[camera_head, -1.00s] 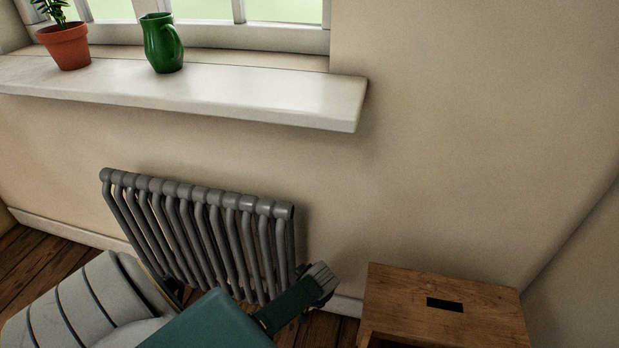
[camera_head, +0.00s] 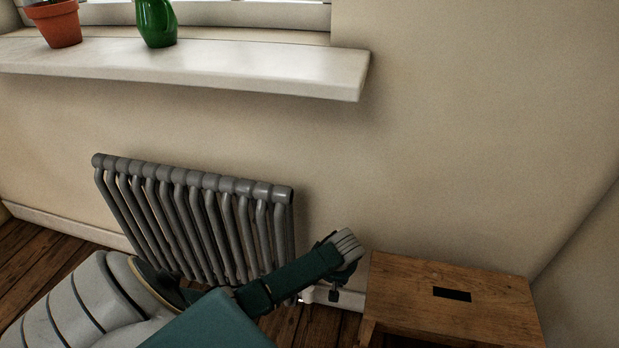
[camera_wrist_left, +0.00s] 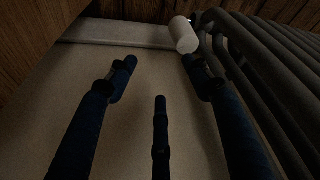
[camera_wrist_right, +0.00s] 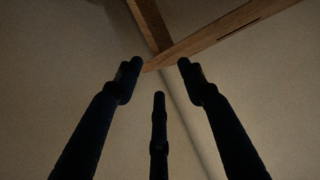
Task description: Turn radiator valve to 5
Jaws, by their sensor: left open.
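The radiator valve is a white cylinder (camera_wrist_left: 183,35) in the left wrist view, beside the lower end of the radiator. In the head view a small white part of it (camera_head: 308,295) shows low at the radiator's right end, partly hidden by my arm. No numbers are readable on it. The grey ribbed radiator (camera_head: 195,225) is on the wall under the window. My left gripper (camera_head: 337,292) is just right of the valve; in its wrist view the fingers (camera_wrist_left: 160,62) are spread, empty, and apart from the valve. My right gripper (camera_wrist_right: 160,63) is open and empty.
A wooden stool (camera_head: 490,315) with a slot in its top stands close to the right of my left gripper. A white window sill (camera_head: 200,68) holds a green jug (camera_head: 157,25) and a potted plant (camera_head: 57,25). The wall between sill and stool is clear.

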